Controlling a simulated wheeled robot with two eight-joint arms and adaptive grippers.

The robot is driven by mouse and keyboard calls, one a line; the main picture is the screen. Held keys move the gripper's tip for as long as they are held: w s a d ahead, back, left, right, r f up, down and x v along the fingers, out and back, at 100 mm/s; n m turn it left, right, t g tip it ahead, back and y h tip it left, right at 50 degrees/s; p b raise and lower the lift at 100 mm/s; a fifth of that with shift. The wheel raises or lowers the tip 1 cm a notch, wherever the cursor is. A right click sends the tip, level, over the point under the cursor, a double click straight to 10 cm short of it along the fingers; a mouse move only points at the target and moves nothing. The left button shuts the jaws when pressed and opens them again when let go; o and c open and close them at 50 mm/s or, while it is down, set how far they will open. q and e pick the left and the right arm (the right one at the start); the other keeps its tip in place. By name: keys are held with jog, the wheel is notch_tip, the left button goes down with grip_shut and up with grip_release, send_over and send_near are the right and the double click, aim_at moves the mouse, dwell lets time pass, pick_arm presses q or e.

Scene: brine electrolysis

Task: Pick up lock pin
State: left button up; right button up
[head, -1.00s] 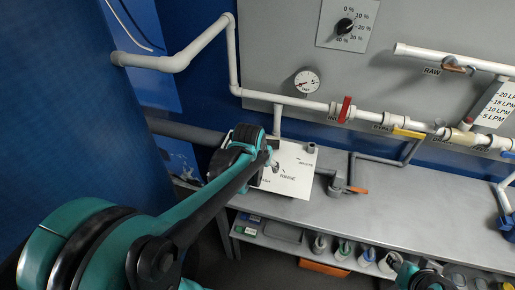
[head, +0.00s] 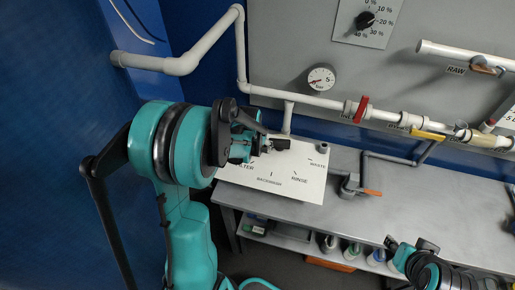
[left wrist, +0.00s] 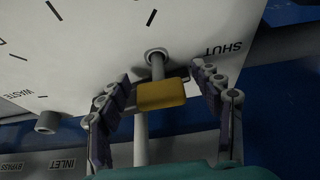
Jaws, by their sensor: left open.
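The lock pin, a yellow block (left wrist: 161,95) on a grey shaft, shows in the left wrist view. Its shaft reaches a round grey fitting (left wrist: 157,56) by the edge of the white labelled plate (left wrist: 85,60), near the word SHUT. My left gripper (left wrist: 163,80) is open, with one finger on each side of the yellow block. Narrow gaps seem to separate the fingers from it. In the head view my left gripper (head: 268,146) is over the far left part of the white plate (head: 285,185) and hides the pin. Only part of my right arm shows at lower right.
A grey bench (head: 345,215) runs right from the plate. A small valve with an orange handle (head: 368,192) stands beside it. White pipes, a gauge (head: 321,78) and a red valve handle (head: 361,109) are along the wall behind. Bottles stand on the shelf below.

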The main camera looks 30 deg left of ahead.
pick_arm(q)
jog(key=shift+s, duration=0.1)
jog(key=c, duration=1.3)
jog(key=shift+r, duration=0.1)
